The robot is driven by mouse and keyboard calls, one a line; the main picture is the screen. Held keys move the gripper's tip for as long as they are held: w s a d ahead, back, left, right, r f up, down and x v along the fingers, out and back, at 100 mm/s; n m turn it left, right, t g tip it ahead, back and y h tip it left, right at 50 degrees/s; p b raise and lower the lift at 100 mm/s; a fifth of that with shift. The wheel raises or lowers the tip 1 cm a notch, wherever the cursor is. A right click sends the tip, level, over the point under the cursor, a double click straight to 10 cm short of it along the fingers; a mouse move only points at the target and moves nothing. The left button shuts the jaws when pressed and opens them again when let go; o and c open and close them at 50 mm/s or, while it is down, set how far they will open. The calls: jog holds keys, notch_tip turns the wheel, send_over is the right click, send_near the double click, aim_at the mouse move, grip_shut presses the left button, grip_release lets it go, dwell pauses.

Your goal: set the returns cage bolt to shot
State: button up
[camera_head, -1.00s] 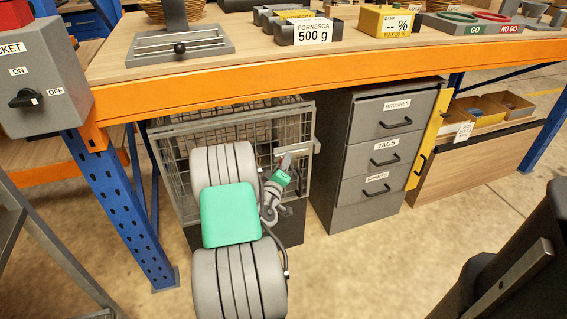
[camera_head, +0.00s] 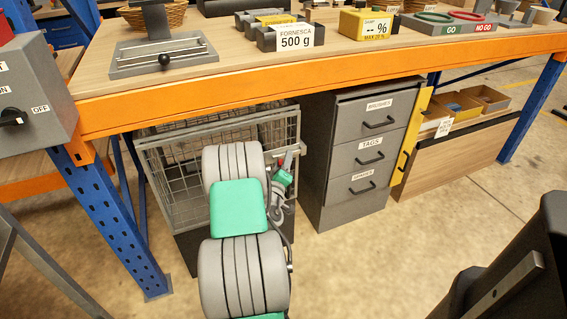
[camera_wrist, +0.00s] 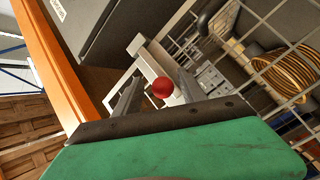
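The returns cage (camera_head: 170,150) is a grey wire-mesh box under the bench; its mesh also shows in the wrist view (camera_wrist: 268,22). At its upper right front is a pale metal bolt fitting (camera_wrist: 150,62) with a round red knob (camera_wrist: 161,88). My gripper (camera_wrist: 158,92) is open, with one dark finger on each side of the knob in the picture. I cannot tell whether either finger touches it. In the head view my gripper (camera_head: 283,172) is at the cage's upper right corner, and my arm hides part of the cage front. The bolt's position is unclear.
The orange bench edge (camera_head: 220,92) runs just above the cage and my gripper. A grey drawer unit (camera_head: 345,205) stands close on the right. A coiled yellow-brown item (camera_wrist: 285,75) shows behind the mesh.

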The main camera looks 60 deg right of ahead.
jog(key=b+v, duration=0.1)
jog(key=v, duration=0.7)
jog(key=shift+b, duration=0.35)
jog(key=shift+r, duration=0.1)
